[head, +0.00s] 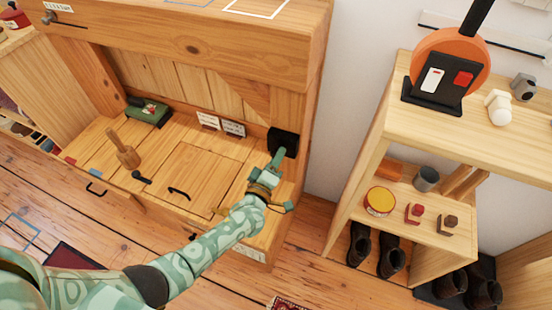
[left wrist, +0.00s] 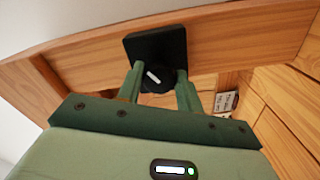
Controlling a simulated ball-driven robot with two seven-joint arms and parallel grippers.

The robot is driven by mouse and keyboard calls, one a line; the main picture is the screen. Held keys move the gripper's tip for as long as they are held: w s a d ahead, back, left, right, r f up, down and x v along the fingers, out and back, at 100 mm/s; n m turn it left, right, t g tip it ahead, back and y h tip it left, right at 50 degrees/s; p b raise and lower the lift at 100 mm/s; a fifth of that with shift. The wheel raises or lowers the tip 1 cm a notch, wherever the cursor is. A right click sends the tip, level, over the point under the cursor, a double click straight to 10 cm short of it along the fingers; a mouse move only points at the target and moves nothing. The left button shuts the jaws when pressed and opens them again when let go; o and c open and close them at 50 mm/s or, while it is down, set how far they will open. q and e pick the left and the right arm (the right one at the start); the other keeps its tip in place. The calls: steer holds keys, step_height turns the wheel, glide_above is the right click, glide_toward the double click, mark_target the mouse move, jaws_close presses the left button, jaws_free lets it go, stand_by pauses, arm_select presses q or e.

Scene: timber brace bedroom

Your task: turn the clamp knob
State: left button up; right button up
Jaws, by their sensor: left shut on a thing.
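The clamp is a black block (head: 283,141) on the right side wall of the wooden cabinet; it also shows in the left wrist view (left wrist: 155,45). Its round black knob (left wrist: 154,76) bears a white line that slants down to the right in the left wrist view. My left gripper (head: 277,158) reaches to the block, and its two green fingers are on either side of the knob, shut on it. In the head view the knob is hidden by the gripper. My right gripper is in neither view.
The cabinet's worktop (head: 185,160) bears a wooden mallet (head: 123,150), a green box (head: 148,112) and black handles. A shelf unit (head: 380,130) stands to the right, with boots (head: 375,250) below.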

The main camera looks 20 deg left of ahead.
arm_select(q)
steer(key=shift+s+f, duration=0.1)
steer(key=shift+f, duration=0.05)
steer(key=o, duration=1)
steer(key=shift+d, duration=0.1)
steer(key=shift+c, duration=0.2)
steer(key=s+p, duration=0.5)
steer(key=s, duration=1.1)
steer(key=shift+a, duration=0.35)
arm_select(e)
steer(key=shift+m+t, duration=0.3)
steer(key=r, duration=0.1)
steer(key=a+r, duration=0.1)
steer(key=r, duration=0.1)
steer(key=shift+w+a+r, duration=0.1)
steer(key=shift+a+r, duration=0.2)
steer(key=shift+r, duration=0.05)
arm_select(q)
steer(key=shift+s, duration=0.1)
